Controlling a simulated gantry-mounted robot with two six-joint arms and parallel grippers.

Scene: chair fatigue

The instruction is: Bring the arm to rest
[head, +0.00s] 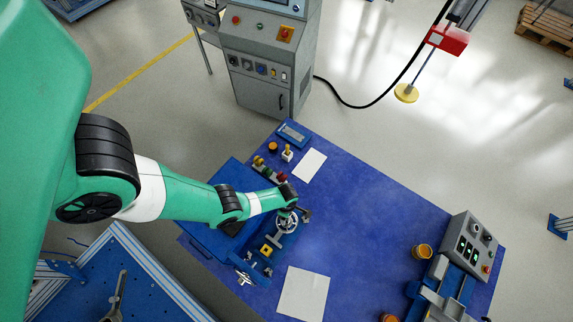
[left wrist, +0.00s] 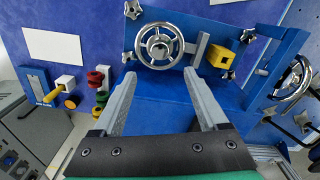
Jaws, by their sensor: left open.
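My left arm comes in from the left in the head view, and its gripper (head: 294,212) is over the blue fixture (head: 205,235) on the blue table. In the left wrist view my left gripper (left wrist: 158,92) is open, its two grey fingers spread apart with nothing between them. A silver handwheel (left wrist: 159,46) on the fixture lies just beyond the fingertips; the same handwheel shows in the head view (head: 287,222), partly under the gripper. I cannot tell whether the fingers touch the fixture. My right gripper is not in view.
The blue table (head: 370,215) is clear in the middle. White sheets (head: 303,295) lie on it. Red, green and yellow knobs (head: 268,172) stand behind the gripper. A grey control box (head: 470,245) is at the right. A grey cabinet (head: 265,60) stands behind; a yellow disc (head: 406,93) hangs at the upper right.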

